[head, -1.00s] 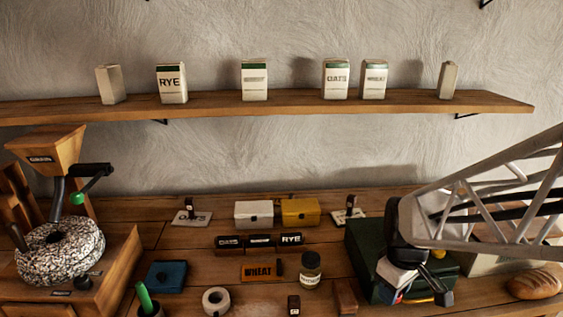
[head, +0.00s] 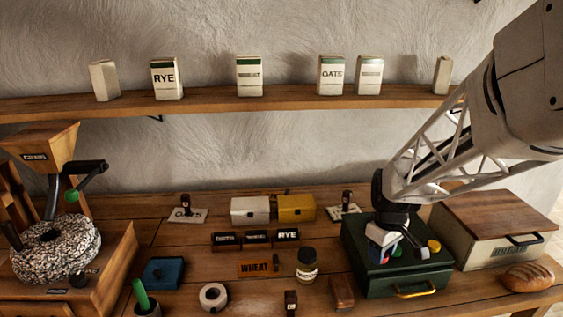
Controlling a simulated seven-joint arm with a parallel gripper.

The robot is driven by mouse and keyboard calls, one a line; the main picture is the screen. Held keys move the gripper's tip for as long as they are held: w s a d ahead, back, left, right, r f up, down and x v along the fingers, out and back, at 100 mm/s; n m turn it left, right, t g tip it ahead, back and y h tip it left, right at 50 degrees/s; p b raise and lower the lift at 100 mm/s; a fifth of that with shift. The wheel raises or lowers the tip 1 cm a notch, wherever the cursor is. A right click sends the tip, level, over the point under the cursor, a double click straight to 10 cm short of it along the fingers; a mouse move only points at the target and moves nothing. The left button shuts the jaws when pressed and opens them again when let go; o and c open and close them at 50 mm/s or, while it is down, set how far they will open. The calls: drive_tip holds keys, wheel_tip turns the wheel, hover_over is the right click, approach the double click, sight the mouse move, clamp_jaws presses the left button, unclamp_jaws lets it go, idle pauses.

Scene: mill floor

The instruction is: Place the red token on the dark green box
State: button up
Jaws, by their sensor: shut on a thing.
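The dark green box (head: 372,280) stands at the right of the bench, with a brass handle on its front. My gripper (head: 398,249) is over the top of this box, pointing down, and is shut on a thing. A small red patch, which I take for the red token (head: 391,253), shows at the jaws; it is mostly hidden by the gripper. I cannot tell whether it touches the lid.
A cream box with a wooden lid (head: 492,205) and a bread loaf (head: 527,277) stand to the right. A jar (head: 307,265) and a brown block (head: 341,292) stand left of the green box. White (head: 250,211) and yellow (head: 297,208) boxes stand farther back.

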drive_tip(key=shift+w+d+f, duration=0.1)
drive_tip(key=shift+w+d, duration=0.1)
drive_tip(key=shift+w, duration=0.7)
drive_tip(key=shift+w+d+f, duration=0.1)
drive_tip(key=shift+w+d, duration=0.15)
drive_tip(key=shift+w, duration=0.65)
drive_tip(key=shift+w+d+f, duration=0.1)
drive_tip(key=shift+w+d, duration=0.1)
drive_tip(key=shift+w, duration=0.7)
drive_tip(key=shift+f, duration=1.7)
drive_tip(key=shift+f, duration=0.2)
drive_tip(key=o, duration=0.6)
drive_tip(key=shift+r, duration=0.2)
wheel_tip(320, 180, up, 12)
